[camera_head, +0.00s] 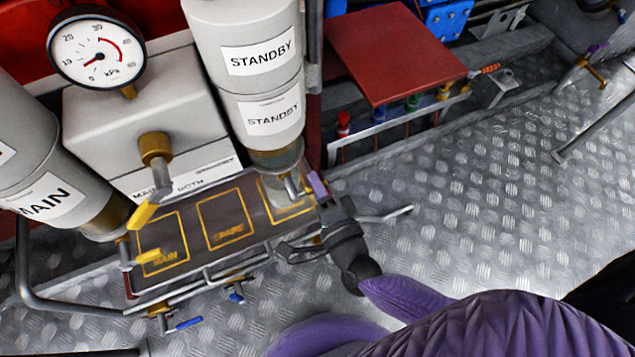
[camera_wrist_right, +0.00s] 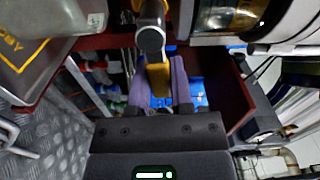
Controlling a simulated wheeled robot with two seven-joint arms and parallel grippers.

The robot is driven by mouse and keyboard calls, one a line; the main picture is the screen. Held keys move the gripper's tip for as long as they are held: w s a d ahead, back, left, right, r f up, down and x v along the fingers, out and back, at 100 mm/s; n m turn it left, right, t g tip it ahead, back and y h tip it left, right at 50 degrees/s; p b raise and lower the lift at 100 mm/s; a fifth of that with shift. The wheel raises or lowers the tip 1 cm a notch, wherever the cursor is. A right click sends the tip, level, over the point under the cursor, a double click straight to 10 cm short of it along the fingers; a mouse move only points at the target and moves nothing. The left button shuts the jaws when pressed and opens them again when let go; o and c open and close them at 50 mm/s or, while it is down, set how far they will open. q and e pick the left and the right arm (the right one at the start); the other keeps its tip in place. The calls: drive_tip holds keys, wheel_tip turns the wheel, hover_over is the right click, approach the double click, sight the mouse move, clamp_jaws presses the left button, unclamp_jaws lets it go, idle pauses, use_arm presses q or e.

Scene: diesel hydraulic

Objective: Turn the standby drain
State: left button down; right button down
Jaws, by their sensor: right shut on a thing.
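The grey standby filter (camera_head: 248,90) with two STANDBY labels stands at the top middle of the head view. Its steel drain pipe (camera_head: 291,186) sticks out below the bowl, above the tray. My right gripper (camera_head: 317,186) is at this drain, coming from the lower right. In the right wrist view the drain's yellow handle (camera_wrist_right: 158,82) sits between the two purple fingers (camera_wrist_right: 159,88), and the gripper is shut on it. In the head view the gripper hides the handle. My left gripper is not in view.
A gauge (camera_head: 97,50) and another yellow handle (camera_head: 143,215) sit between the filters. A tray (camera_head: 205,265) with a rail lies below. A red panel (camera_head: 390,50) is behind; open plate floor (camera_head: 480,200) lies right.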

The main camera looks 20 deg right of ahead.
drive_tip(key=r+n+p, duration=0.1)
drive_tip(key=n+p, duration=0.1)
drive_tip(key=n, duration=0.1)
drive_tip(key=shift+a+r, duration=0.1)
drive_tip(key=shift+r, duration=0.1)
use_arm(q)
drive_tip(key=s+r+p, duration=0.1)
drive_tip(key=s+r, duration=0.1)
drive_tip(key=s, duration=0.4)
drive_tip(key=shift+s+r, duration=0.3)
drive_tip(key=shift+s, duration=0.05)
use_arm(e)
drive_tip(key=shift+a+r+n, duration=0.2)
drive_tip(key=shift+n, duration=1)
drive_tip(key=c, duration=0.5)
unclamp_jaws()
